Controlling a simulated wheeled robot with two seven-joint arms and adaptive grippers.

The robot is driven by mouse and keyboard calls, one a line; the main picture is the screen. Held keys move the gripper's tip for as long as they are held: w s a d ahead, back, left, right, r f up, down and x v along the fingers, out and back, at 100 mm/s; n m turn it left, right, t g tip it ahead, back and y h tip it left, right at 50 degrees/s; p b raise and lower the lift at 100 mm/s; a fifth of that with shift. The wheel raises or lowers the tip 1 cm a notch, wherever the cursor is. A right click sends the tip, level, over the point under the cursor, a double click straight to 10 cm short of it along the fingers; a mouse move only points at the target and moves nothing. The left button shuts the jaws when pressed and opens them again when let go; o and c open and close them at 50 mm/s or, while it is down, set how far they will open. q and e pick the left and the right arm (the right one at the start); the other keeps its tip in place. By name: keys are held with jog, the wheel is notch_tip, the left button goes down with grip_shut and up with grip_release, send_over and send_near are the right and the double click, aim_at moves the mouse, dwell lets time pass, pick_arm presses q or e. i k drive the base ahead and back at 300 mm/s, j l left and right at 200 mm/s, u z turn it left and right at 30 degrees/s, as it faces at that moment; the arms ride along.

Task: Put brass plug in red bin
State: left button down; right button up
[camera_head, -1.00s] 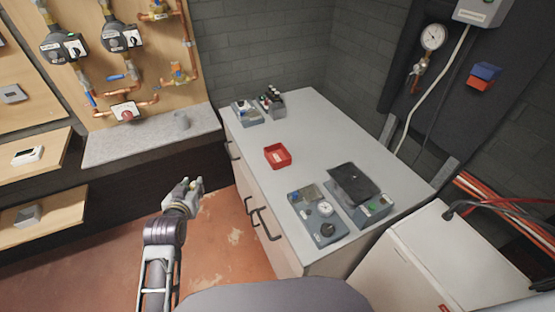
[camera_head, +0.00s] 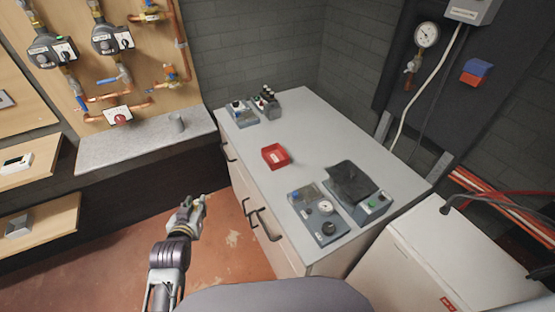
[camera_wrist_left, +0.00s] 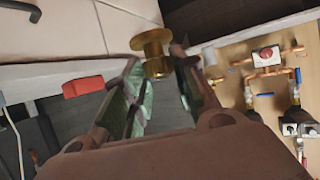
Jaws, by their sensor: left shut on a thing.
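The red bin (camera_head: 275,156) stands on the grey worktop, left of its middle, in the head view. Its red side also shows in the left wrist view (camera_wrist_left: 83,87). My left gripper (camera_head: 196,203) is over the floor, left of the cabinet and lower than the worktop. In the left wrist view my left gripper (camera_wrist_left: 165,80) is shut on the brass plug (camera_wrist_left: 152,48), which sticks out past the fingertips with its round flange outward. In the head view the plug is too small to make out. My right gripper is not in view.
The worktop (camera_head: 300,125) holds a grey box with bottles (camera_head: 267,100) at the back and instrument boxes (camera_head: 318,218) at the front right. Drawer handles (camera_head: 262,225) stick out on the cabinet's left side. A grey ledge (camera_head: 145,146) lies below the pipe board.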

aim_at(275, 158)
jog(key=j+z, duration=0.75)
jog(key=k+j+z, duration=0.1)
jog(key=j+z, duration=0.25)
jog(key=j, duration=0.1)
